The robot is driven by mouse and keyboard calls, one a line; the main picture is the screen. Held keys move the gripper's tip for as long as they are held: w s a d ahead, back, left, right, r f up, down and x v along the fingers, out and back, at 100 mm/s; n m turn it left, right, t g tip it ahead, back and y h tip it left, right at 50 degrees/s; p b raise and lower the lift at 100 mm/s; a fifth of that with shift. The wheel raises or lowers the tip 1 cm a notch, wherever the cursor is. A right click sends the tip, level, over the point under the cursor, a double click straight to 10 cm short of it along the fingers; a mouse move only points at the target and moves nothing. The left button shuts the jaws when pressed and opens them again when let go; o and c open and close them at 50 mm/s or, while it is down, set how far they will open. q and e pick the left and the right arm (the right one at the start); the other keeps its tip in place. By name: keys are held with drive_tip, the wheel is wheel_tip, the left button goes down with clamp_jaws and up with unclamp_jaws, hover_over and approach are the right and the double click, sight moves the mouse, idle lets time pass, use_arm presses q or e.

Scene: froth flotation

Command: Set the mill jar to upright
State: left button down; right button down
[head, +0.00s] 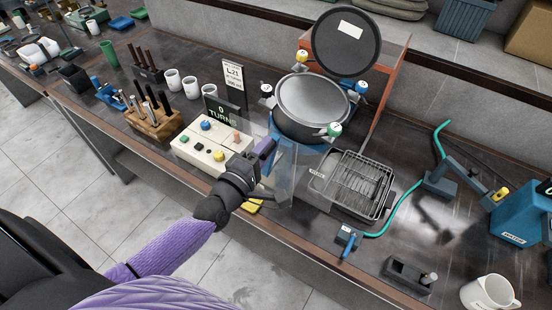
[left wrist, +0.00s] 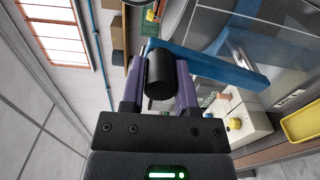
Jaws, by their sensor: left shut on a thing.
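The mill jar (head: 311,108), a silver drum with a round top and coloured knobs around its rim, sits in the blue and orange stand. Its top faces mostly upward; I cannot tell whether it is slightly tilted. My left gripper (head: 264,154) is at the front left of the jar, beside a clear panel. In the left wrist view, my left gripper (left wrist: 159,85) has its purple fingers shut on a black handle grip (left wrist: 159,74). The grip is at the end of a blue crank arm (left wrist: 205,65). My right gripper is not in view.
A black round lid (head: 346,45) stands open behind the jar. A control box (head: 208,145) and a turns display (head: 221,112) are to the left. A wire rack tray (head: 355,184) is to the right. A wooden tool block (head: 155,124) stands further left.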

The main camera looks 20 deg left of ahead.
use_arm(q)
drive_tip(key=shift+w+a+r+n+b, duration=0.15)
drive_tip(key=shift+a+n+b, duration=0.1)
drive_tip(key=shift+a+n, duration=0.35)
drive_tip(key=shift+w+a+r+n+b, duration=0.1)
drive_tip(key=shift+a+n+b, duration=0.1)
drive_tip(key=shift+a+n, duration=0.35)
drive_tip(key=shift+a, duration=0.1)
drive_tip(key=shift+c, duration=1.8)
unclamp_jaws()
drive_tip(key=shift+s+f, duration=0.1)
drive_tip(key=shift+s, duration=0.1)
drive_tip(key=s+a+b, duration=0.1)
drive_tip(key=s, duration=0.8)
drive_tip(key=shift+s, duration=0.35)
drive_tip(key=shift+a, duration=0.15)
